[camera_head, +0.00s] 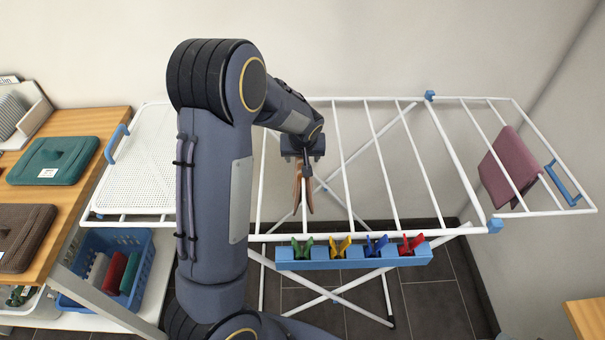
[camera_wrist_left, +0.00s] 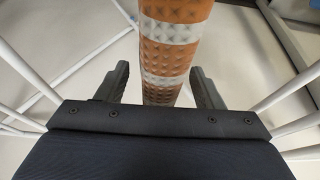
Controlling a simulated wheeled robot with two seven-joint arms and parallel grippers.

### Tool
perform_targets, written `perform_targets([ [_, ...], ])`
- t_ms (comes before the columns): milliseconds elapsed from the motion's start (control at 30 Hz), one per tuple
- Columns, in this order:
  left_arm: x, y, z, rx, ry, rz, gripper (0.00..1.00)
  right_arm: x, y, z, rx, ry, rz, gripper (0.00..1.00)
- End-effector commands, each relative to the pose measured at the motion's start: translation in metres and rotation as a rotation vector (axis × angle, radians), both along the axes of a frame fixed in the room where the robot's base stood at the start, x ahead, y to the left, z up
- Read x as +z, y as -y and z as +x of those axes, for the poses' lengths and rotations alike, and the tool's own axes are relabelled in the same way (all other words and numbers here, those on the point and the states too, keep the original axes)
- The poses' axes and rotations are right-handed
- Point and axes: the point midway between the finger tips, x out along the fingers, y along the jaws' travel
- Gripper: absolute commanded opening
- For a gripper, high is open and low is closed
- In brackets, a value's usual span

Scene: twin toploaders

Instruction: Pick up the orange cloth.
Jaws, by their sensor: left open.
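The orange cloth (camera_head: 308,192) hangs over a white rod of the drying rack (camera_head: 413,166); my left arm hides part of it in the head view. In the left wrist view the orange cloth (camera_wrist_left: 172,58) is dimpled, with pale grey bands, and runs between the two fingers. My left gripper (camera_head: 304,165) is at the upper part of the cloth. Its fingers (camera_wrist_left: 160,78) stand apart on both sides of the cloth, with visible gaps. My right gripper is not in view.
A mauve cloth (camera_head: 510,165) hangs on the rack's right wing. A blue bar with several coloured pegs (camera_head: 352,263) is along the front. A wooden table (camera_head: 106,126) with a green folded item (camera_head: 54,160) and a blue basket (camera_head: 146,287) are at left.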

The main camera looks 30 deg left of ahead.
Motion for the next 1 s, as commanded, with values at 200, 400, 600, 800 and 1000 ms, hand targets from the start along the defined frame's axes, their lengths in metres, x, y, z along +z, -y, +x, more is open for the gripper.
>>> perform_targets([
  [200, 0.0, 0.0, 0.0, 0.0, 0.0, 0.0, 0.47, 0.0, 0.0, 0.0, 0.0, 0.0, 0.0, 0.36],
  [400, 0.0, 0.0, 0.0, 0.0, 0.0, 0.0, 0.2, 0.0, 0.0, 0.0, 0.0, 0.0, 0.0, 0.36],
  [600, 0.0, 0.0, 0.0, 0.0, 0.0, 0.0, 0.0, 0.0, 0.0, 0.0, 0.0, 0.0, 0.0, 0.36],
  [800, 0.001, 0.0, 0.0, 0.0, 0.0, 0.0, 0.0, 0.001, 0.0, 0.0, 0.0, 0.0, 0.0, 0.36],
  [1000, 0.008, 0.0, 0.0, 0.001, -0.002, -0.001, 0.0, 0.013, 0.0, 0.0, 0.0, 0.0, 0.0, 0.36],
])
